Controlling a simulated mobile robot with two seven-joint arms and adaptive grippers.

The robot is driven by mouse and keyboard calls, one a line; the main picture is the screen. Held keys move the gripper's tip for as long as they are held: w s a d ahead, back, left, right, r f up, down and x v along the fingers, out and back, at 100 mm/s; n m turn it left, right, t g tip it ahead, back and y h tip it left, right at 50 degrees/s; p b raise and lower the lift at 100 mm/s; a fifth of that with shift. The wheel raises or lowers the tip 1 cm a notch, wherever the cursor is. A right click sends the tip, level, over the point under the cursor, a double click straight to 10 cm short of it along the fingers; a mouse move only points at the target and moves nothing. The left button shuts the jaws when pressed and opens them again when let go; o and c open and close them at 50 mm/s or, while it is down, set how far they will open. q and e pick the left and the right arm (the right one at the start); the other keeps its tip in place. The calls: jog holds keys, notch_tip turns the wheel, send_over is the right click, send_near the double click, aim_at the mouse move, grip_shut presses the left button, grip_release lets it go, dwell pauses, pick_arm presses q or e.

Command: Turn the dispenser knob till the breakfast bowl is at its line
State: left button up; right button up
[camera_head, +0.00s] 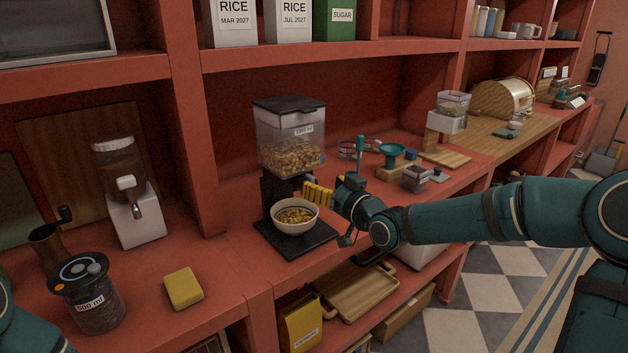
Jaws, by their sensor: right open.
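The dispenser (291,140) stands on the shelf counter, its clear hopper labelled 1000 ml and partly filled with golden cereal. A cream breakfast bowl (296,228) sits upright on its dark base, below the outlet. Cereal lies in the bowl and a dark band shows inside its wall; whether the cereal meets a line is too small to tell. A yellow ridged piece (317,194), apparently the knob, projects at the dispenser's right. My right gripper (338,204) is open beside it; contact cannot be told. My left gripper is out of view.
A yellow sponge (183,288), a 500 ml jar (88,296) and a white-based dispenser (138,215) stand left. A teal funnel (393,152) and small containers are behind my right arm. Red uprights and the upper shelf bound the bay.

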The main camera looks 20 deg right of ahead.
jog(key=v, duration=0.7)
jog(key=shift+s, duration=0.1)
dwell(0.5)
jog(key=s+a+f+m+g, duration=0.2)
jog(key=a+f+g, duration=0.15)
jog(key=f, duration=0.75)
jog(key=s+a+f+m+g, duration=0.25)
jog(key=a+f, duration=0.25)
jog(key=f, duration=0.6)
jog(key=s+a+f+g+h, duration=0.1)
jog(key=s+a+f+g, duration=0.2)
jog(key=s+f, duration=0.6)
jog(key=s+a+f+g+h, duration=0.1)
jog(key=s+a+f+g, duration=0.2)
jog(key=s+f+g, duration=0.3)
notch_tip(320, 180, down, 4)
jog(key=s+n, duration=0.1)
jog(key=s, duration=0.1)
jog(key=shift+s+r, duration=0.25)
jog(key=shift+s, duration=0.1)
jog(key=shift+w+a, duration=0.1)
